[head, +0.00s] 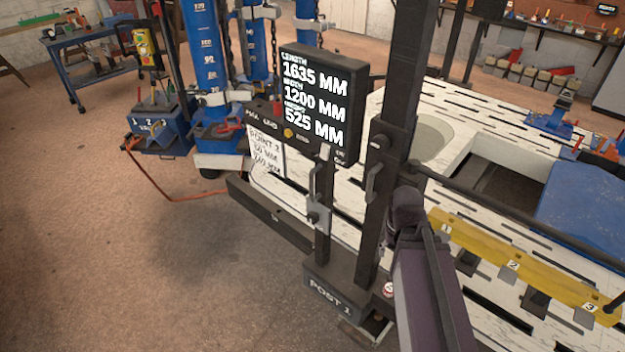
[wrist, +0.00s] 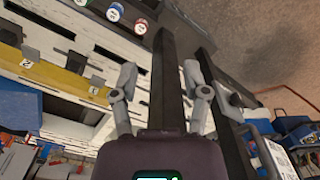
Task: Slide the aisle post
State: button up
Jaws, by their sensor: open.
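The aisle post is a dark upright column (head: 394,130) on a base (head: 335,296) lettered "POST 1", at the edge of the slotted white bench. A vertical grab handle (head: 376,183) sticks out of the column. A thinner upright (head: 323,200) with a handle and clamp stands beside it. My arm reaches up from the lower right, just right of the column; my fingertips are hidden in the head view. In the wrist view my gripper (wrist: 160,71) is open, its two fingers on either side of a long dark bar (wrist: 166,95). I cannot tell whether they touch it.
A display (head: 315,97) reads length 1635, 1200 and 525 mm. The slotted bench (head: 470,215) carries a yellow numbered rail (head: 520,262). Blue numbered columns (head: 205,50) and hanging chains stand behind. An orange hose (head: 160,188) lies at left.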

jog(key=w+a+f+n+t+h+b, duration=0.4)
jog(key=w+a+n+h+b, duration=0.6)
jog(key=w+n, duration=0.35)
jog(key=w+a+r+n+t+h+b, duration=0.1)
jog(key=a+n, duration=0.5)
jog(key=a, duration=0.6)
jog(key=w+a+r+n+t+h+b, duration=0.2)
jog(key=a+r+n+t+b, duration=0.2)
jog(key=a, duration=0.8)
jog(key=n+t+b, duration=0.2)
jog(key=n, duration=0.1)
jog(key=shift+r+t+h, duration=0.3)
jog(key=shift+t, duration=0.1)
jog(key=shift+w+d, duration=0.1)
jog(key=shift+d, duration=0.05)
send_over(311, 197)
jog(key=shift+w, duration=0.4)
